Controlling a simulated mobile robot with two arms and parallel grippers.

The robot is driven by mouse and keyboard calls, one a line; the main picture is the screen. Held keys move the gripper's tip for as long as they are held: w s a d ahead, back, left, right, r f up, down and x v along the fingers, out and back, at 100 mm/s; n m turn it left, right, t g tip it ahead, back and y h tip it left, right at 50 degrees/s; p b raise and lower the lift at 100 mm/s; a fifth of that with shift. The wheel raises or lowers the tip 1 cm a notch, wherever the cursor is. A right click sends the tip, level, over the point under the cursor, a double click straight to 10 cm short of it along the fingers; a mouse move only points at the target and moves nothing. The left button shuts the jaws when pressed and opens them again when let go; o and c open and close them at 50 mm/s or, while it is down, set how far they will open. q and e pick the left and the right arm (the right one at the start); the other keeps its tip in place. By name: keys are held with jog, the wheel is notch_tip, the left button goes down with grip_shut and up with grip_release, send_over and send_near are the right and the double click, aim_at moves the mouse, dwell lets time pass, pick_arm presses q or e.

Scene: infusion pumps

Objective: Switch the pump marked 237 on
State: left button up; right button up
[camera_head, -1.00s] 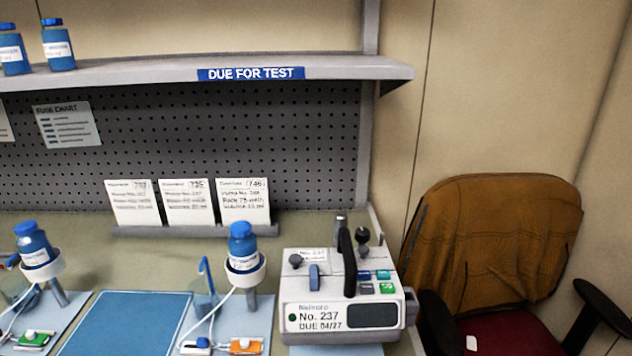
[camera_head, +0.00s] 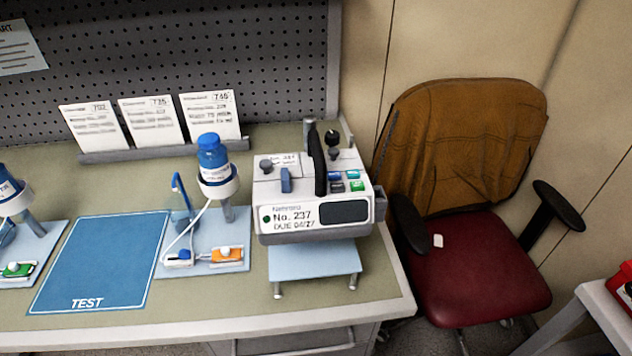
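The pump marked 237 (camera_head: 312,200) is a white box with a black carry handle (camera_head: 319,162), standing on a light blue stand (camera_head: 314,262) at the right end of the bench. Its front label reads "No. 237, DUE 04/27", with a green dot at the left and a dark, blank-looking display (camera_head: 344,212) at the right. On its top are a blue lever (camera_head: 286,180), dark knobs and a group of coloured buttons (camera_head: 346,181) in blue, teal, grey and green. Neither of my grippers is in view.
A blue TEST mat (camera_head: 105,262) lies bare left of the pump. Between them stands a blue bottle (camera_head: 211,152) in a holder, with a tube and an orange clamp (camera_head: 229,255). Cards (camera_head: 151,121) stand behind. A chair (camera_head: 465,200) is at the right.

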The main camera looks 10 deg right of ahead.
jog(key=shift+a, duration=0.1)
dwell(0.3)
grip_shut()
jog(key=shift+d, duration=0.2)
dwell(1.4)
